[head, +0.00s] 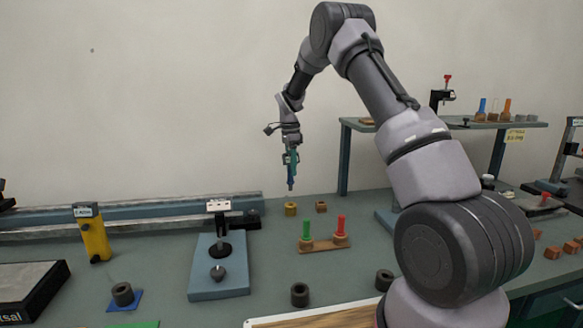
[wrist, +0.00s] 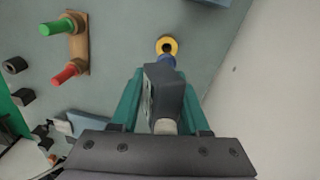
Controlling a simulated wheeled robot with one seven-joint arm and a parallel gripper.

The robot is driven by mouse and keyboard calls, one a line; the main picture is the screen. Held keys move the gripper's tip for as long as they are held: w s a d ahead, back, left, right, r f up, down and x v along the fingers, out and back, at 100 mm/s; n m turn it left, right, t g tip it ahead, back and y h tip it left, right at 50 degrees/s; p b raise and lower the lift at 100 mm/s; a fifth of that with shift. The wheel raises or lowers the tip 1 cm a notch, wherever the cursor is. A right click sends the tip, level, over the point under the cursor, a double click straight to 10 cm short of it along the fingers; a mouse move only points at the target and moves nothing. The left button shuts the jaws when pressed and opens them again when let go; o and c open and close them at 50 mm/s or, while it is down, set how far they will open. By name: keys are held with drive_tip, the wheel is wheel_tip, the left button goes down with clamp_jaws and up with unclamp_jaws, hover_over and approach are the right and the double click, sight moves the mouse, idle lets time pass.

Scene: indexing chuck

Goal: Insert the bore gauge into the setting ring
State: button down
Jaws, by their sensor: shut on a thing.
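My gripper (head: 291,155) is shut on the bore gauge and holds it upright above the bench. The gauge's blue lower end (head: 290,182) points down in the head view. In the wrist view the gauge (wrist: 164,88) is a dark grey block with a blue tip between my teal fingers (wrist: 158,100). A yellow ring with a dark bore, seemingly the setting ring (head: 291,209), stands on the bench below the gauge. In the wrist view the ring (wrist: 167,44) lies just beyond the blue tip, which overlaps its near edge. The head view shows a clear gap between tip and ring.
A wooden base (head: 325,246) with green and red plugs stands in front of the ring. A small brown block (head: 321,207) sits to its right. Dark rings (head: 300,294) lie nearer. A blue stand (head: 219,270) and a rail (head: 150,220) are to the left.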

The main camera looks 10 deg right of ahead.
sight(292, 182)
drive_tip(key=shift+f, duration=2.3)
drive_tip(key=shift+f, duration=2.1)
idle(1.3)
idle(1.0)
drive_tip(key=shift+c, duration=1.6)
unclamp_jaws()
